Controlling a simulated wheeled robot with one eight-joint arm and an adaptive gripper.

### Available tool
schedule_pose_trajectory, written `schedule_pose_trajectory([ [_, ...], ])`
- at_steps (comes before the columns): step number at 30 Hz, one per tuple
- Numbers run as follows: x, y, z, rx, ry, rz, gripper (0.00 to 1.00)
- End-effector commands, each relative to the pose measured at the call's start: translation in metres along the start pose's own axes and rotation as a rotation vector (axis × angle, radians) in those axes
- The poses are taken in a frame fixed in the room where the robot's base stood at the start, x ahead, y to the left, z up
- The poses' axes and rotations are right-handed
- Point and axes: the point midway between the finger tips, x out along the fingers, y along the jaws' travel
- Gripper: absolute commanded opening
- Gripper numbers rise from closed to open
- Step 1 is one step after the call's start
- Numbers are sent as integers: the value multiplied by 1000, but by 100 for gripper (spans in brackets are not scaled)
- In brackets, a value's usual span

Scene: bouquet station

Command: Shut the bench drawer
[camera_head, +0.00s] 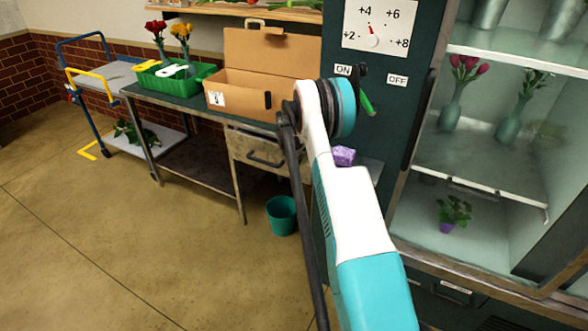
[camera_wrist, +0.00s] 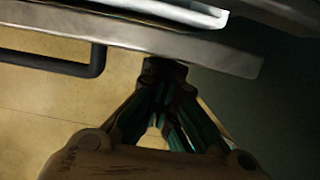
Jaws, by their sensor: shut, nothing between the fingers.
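The bench drawer (camera_head: 254,150) is under the worktop, below the cardboard box, with a metal front and a dark bar handle (camera_head: 265,160). My arm hides its right end in the head view. In the wrist view the drawer front (camera_wrist: 120,35) crosses the picture as a metal band, with the black handle (camera_wrist: 60,63) at left. My gripper (camera_wrist: 165,68) is shut and empty, its fingertips at the lower edge of the band, right of the handle. Contact is likely but not certain. How far the drawer stands out is hard to tell. The head view hides my fingers.
The bench (camera_head: 185,103) holds an open cardboard box (camera_head: 240,100) and a green crate (camera_head: 155,80). A teal bucket (camera_head: 281,215) stands on the floor below the drawer. A glass-shelved flower cooler (camera_head: 490,150) is at right.

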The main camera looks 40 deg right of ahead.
Motion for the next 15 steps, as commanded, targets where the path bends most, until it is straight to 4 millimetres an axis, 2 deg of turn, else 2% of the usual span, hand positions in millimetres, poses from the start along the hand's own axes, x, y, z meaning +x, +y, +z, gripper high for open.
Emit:
schedule_pose_trajectory([
  [6, 5, 0, 19, 1, 0, 0, 0],
  [15, 8, 0, 31, 0, 0, 1, 0],
])
